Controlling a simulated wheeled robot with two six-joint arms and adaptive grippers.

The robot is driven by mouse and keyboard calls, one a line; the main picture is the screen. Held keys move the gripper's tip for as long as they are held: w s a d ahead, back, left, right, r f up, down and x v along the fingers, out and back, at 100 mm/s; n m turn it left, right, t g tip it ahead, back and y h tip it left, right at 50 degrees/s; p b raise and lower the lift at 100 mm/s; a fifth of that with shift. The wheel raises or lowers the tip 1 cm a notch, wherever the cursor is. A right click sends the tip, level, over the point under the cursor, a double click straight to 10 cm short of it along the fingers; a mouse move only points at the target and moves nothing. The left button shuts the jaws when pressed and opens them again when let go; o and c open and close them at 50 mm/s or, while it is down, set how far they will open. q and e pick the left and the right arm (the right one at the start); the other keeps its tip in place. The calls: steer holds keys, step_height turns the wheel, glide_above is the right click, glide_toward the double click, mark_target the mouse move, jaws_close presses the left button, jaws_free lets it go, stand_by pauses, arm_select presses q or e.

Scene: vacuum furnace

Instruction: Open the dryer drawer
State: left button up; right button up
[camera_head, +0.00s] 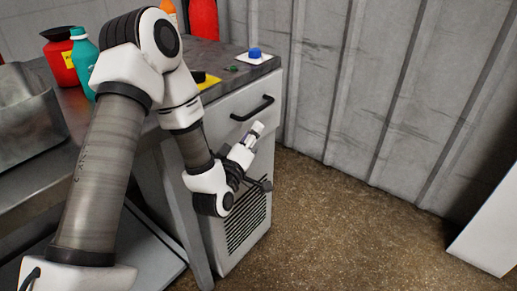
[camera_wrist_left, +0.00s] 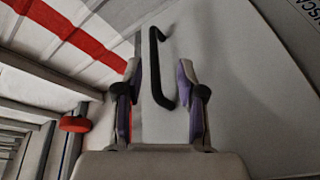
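The drawer (camera_head: 220,118) is the pale front panel at the top of the white cabinet, just under the worktop, and looks flush with it. Its black bar handle (camera_head: 252,108) runs across the front. My left gripper (camera_head: 257,130) is in front of the panel, just below the handle in the head view. In the left wrist view the gripper (camera_wrist_left: 160,82) is open, with its two fingers apart. The handle (camera_wrist_left: 157,65) shows in the gap between them, touching neither clearly. How deep it lies between the fingers I cannot tell. My right gripper is out of view.
A blue-topped button (camera_head: 254,53) and a yellow pad (camera_head: 208,82) are on the worktop. A teal bottle (camera_head: 84,60), a red container (camera_head: 60,60) and a metal bin (camera_head: 28,115) stand left. The brown floor (camera_head: 330,220) right of the cabinet is clear.

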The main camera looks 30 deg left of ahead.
mark_target(258, 108)
arm_select(q)
steer(key=shift+n+t+y, duration=0.3)
steer(key=shift+n+t, duration=0.1)
steer(key=shift+n, duration=0.2)
steer(key=x, duration=0.5)
steer(key=a+r+x, duration=0.1)
steer(key=x, duration=0.2)
steer(key=shift+b, duration=0.3)
steer(key=shift+s, duration=0.1)
jaws_close()
